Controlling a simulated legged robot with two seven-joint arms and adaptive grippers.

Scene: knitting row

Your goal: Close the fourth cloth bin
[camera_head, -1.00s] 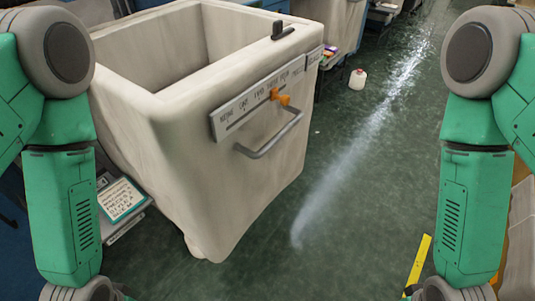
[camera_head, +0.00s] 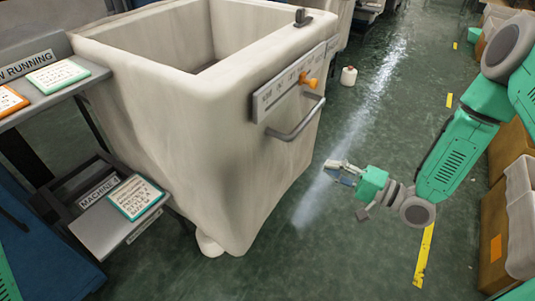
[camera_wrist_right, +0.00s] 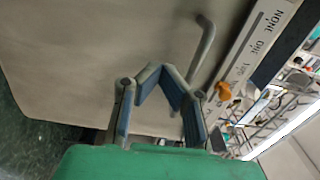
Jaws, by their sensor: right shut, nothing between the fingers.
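A large pale cloth bin (camera_head: 150,105) stands open-topped in the head view, its inside looking empty. Its right face carries a grey bar handle (camera_head: 297,122), a lettered label strip (camera_head: 275,92) and an orange knob (camera_head: 309,83). My right gripper (camera_head: 330,167) is shut and empty, to the right of the bin and below the handle, apart from it. In the right wrist view the shut fingers (camera_wrist_right: 162,76) point at the bin's pale face (camera_wrist_right: 110,50), with the handle (camera_wrist_right: 203,55) and orange knob (camera_wrist_right: 223,91) beyond. No number marks which bin this is. My left gripper is out of view.
A grey stand with cards (camera_head: 110,222) sits close at the bin's left. A white bottle (camera_head: 349,76) stands on the green floor behind. Brown boxes (camera_head: 493,240) and a white-topped container line the right edge. The floor between is clear, with yellow marks.

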